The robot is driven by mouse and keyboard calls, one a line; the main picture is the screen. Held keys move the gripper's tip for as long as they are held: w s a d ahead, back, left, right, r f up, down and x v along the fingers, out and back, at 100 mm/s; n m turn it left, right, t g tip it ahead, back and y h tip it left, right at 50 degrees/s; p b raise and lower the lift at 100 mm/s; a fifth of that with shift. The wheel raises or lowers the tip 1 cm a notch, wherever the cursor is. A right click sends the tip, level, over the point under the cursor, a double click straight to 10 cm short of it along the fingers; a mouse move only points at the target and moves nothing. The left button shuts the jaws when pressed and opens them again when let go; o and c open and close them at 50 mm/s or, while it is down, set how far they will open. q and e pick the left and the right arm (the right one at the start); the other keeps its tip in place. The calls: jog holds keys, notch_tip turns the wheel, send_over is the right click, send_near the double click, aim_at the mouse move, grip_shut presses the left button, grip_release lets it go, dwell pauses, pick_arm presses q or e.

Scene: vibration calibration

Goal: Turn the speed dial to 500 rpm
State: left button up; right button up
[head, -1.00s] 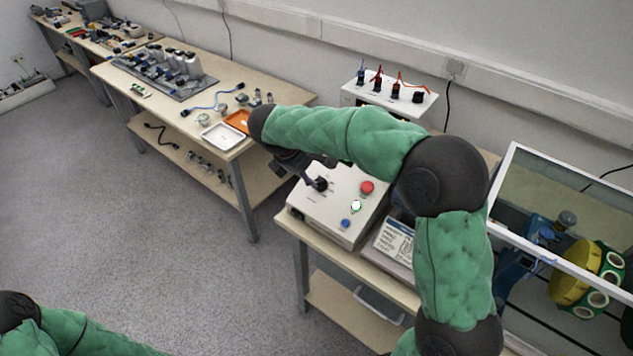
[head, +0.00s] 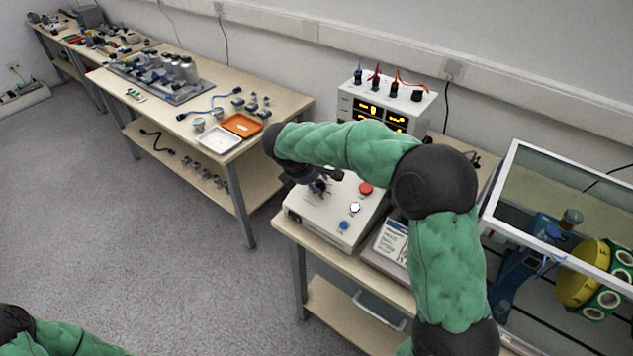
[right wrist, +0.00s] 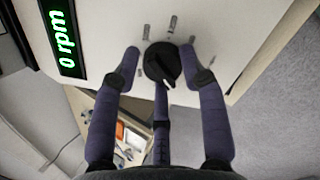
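The speed dial (right wrist: 162,63) is a black round knob with a pointer ridge, on the pale face of a control box (head: 335,208). Several grey tick marks surround it. In the right wrist view the green display (right wrist: 64,38) reads 0 rpm. My right gripper (right wrist: 160,70) is open, with dark fingers spread on both sides of the dial and a third finger below it. Gaps show beside the knob; contact is unclear. In the head view my right gripper (head: 319,184) hides most of the dial. My left gripper is out of view.
The box has a red button (head: 366,188), a white button (head: 355,207) and a blue button (head: 344,225). A power supply (head: 388,105) stands behind it. A framed clear enclosure (head: 560,200) is at the right. A side table (head: 235,150) holds trays and parts.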

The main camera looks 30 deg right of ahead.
jog(key=shift+s, duration=0.1)
jog(key=shift+c, duration=1.4)
